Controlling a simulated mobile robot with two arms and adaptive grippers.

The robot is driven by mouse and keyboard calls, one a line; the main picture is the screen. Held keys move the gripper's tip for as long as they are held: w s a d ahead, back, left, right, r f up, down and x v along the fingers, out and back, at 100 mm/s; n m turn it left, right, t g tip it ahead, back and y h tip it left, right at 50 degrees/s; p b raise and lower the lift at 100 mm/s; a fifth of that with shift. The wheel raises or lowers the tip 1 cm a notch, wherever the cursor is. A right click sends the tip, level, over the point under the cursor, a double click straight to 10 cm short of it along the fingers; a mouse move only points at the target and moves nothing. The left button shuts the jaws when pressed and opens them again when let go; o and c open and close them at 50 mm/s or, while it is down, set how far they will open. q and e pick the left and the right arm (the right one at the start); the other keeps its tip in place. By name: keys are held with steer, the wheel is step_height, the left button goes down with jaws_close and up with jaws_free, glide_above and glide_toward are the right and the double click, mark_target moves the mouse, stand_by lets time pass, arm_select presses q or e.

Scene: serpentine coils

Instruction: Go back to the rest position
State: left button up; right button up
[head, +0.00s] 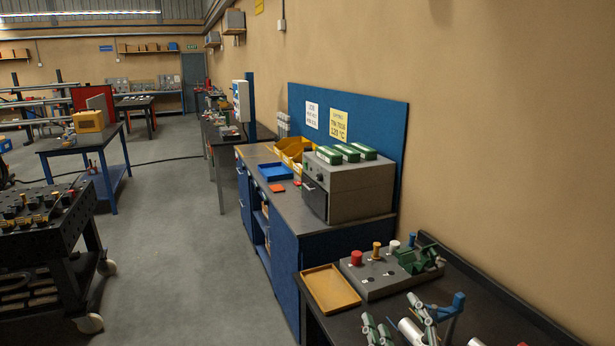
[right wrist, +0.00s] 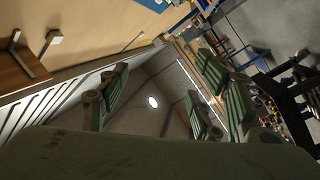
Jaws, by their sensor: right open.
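My right gripper (head: 400,321) shows at the bottom edge of the head view, over the near dark bench at the right. Its green-padded fingers stand apart with nothing between them. In the right wrist view the green ribbed fingers (right wrist: 158,95) are also spread and empty, with the ceiling and a round lamp behind them. My left gripper is not in the head view.
Beyond stands a grey oven-like box (head: 347,187) on a blue cabinet. A black perforated table (head: 30,240) is at left. The floor (head: 190,260) between is clear.

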steer(key=s+d+f+m+g+h, duration=0.25)
steer(key=s+f+g, duration=0.2)
steer(key=f, duration=0.35)
steer(key=s+d+f+m+g+h, duration=0.1)
steer(key=s+d+f+m+g, duration=0.25)
steer(key=s+f, duration=0.35)
steer(key=s+a+f+m+g+y, duration=0.1)
steer(key=s+f+g, duration=0.2)
steer(key=s+f, duration=0.35)
steer(key=s+a+f+m+g, duration=0.1)
steer(key=s+f+g, duration=0.25)
steer(key=s, duration=0.55)
step_height(320, 180, down, 33)
steer(key=s+g+b, duration=0.2)
steer(key=s+b, duration=0.1)
steer(key=b, duration=0.4)
steer(key=s+d+f+b, duration=0.1)
steer(key=s+f+b, duration=0.1)
steer(key=s+f, duration=0.6)
steer(key=s+d+f+g+b, duration=0.1)
steer(key=s+d+f+b, duration=0.1)
steer(key=s+f, duration=0.6)
step_height(320, 180, down, 6)
steer(key=shift+s+f+b, duration=0.15)
steer(key=shift+s+b, duration=0.1)
steer(key=shift+b, duration=0.6)
steer(key=shift+s, duration=0.1)
